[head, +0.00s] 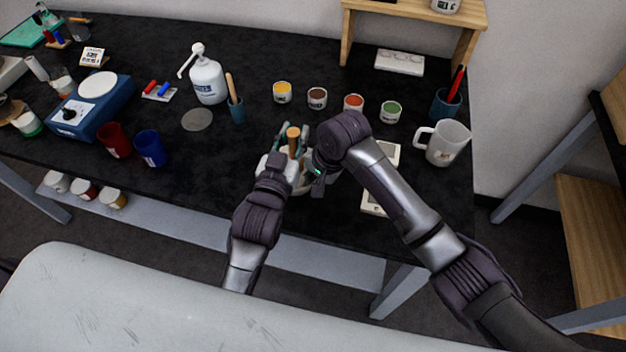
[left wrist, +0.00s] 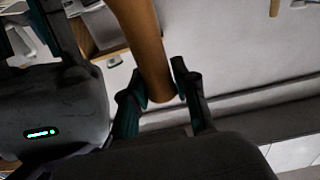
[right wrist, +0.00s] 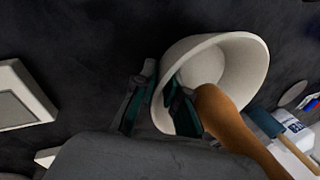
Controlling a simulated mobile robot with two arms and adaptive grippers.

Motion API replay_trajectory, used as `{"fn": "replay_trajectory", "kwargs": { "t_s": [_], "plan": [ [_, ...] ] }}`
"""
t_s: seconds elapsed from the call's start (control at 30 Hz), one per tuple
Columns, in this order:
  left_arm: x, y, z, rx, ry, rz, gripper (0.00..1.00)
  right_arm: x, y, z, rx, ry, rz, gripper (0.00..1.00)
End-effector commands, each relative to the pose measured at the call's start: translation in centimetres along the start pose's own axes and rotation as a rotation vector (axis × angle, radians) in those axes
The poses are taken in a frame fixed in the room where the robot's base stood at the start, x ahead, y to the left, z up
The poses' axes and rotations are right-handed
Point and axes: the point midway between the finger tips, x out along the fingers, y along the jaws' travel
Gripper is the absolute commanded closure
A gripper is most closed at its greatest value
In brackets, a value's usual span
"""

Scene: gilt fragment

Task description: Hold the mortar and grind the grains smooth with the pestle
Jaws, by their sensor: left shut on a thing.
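The pale mortar (head: 303,186) is near the front edge of the black table, mostly hidden by my grippers. In the right wrist view its round cream bowl (right wrist: 245,58) shows with the wooden pestle (right wrist: 232,122) reaching into it. My left gripper (left wrist: 158,92) is shut on the pestle (left wrist: 140,40), whose top also shows in the head view (head: 293,136). The grains are hidden.
Small paint pots stand behind, including a yellow one (head: 282,92) and a red one (head: 354,103). A white mug (head: 446,142) is at the right. Red (head: 114,140) and blue (head: 150,148) cups stand left. A white pump bottle (head: 207,82) stands farther back.

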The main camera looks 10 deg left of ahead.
Motion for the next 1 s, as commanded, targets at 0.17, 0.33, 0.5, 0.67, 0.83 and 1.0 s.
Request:
{"fn": "replay_trajectory", "kwargs": {
  "t_s": [0.17, 0.33, 0.5, 0.67, 0.83, 1.0],
  "plan": [
    [0.0, -0.1, 0.0, 0.001, 0.000, -0.001, 1.00, 0.0, 0.0, -0.1, 0.001, 0.001, 0.001, 0.62],
    [0.0, -0.1, 0.0, 0.002, 0.000, -0.001, 1.00, 0.0, 0.1, -0.1, 0.001, 0.001, 0.001, 0.62],
    [0.0, -0.1, 0.0, 0.002, 0.000, -0.001, 1.00, -0.6, 0.0, -0.1, 0.001, 0.002, -0.001, 0.62],
    [0.0, -0.1, 0.0, 0.002, 0.000, -0.001, 1.00, -3.2, 0.0, -0.1, 0.000, 0.003, -0.003, 0.62],
    [0.0, -0.1, 0.0, 0.002, 0.000, -0.001, 1.00, -7.0, -0.1, -0.1, 0.000, 0.004, -0.003, 0.62],
    [0.0, -0.1, 0.0, 0.002, 0.000, -0.001, 1.00, -10.0, 0.0, -0.1, 0.001, 0.002, -0.002, 0.62]
  ]
}}
